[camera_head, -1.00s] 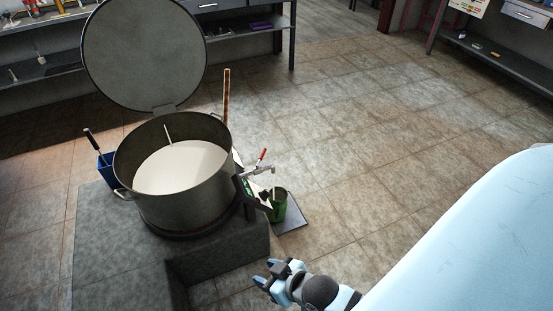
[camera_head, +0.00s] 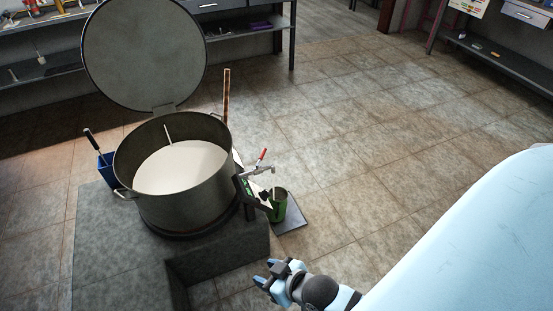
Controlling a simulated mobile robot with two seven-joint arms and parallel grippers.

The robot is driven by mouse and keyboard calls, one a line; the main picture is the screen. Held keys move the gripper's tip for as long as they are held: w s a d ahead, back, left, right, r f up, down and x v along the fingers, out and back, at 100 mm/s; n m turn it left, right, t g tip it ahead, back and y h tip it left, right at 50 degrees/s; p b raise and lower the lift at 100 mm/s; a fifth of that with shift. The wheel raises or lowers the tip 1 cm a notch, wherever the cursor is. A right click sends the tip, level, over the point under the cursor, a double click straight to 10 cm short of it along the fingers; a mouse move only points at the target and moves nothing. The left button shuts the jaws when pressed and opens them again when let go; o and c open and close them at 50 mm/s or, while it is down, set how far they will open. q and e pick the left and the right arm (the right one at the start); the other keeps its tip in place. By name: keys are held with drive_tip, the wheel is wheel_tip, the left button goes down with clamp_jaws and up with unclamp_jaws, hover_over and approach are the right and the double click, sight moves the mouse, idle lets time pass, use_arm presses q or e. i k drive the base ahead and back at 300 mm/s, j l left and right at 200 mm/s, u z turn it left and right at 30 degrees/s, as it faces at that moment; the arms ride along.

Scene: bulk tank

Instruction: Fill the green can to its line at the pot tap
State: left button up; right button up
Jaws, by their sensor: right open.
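A large metal pot (camera_head: 190,205) full of white liquid stands on a grey block, its round lid (camera_head: 145,52) raised behind it. The pot tap (camera_head: 260,170) with a red handle (camera_head: 262,155) sticks out from the pot's right side. The green can (camera_head: 278,208) stands below the tap on a dark plate (camera_head: 292,220); a thin pale strip shows at its mouth, and I cannot tell whether it is liquid. Its fill line is not visible. My right gripper (camera_head: 266,276) is open and empty, in front of the can and apart from it. My left gripper is not in view.
The grey block (camera_head: 110,240) carries the pot. A blue container (camera_head: 107,168) with a dark-handled tool stands left of the pot. A brown wooden stick (camera_head: 226,95) stands upright behind it. Shelves line the back. The tiled floor to the right is clear.

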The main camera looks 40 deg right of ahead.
sight(264, 150)
drive_tip(key=i+l, duration=0.1)
drive_tip(key=l, duration=0.2)
drive_tip(key=i+l, duration=0.15)
drive_tip(key=l, duration=0.15)
drive_tip(key=i+l, duration=0.1)
drive_tip(key=l, duration=0.25)
drive_tip(key=i+l, duration=0.45)
drive_tip(key=i, duration=0.2)
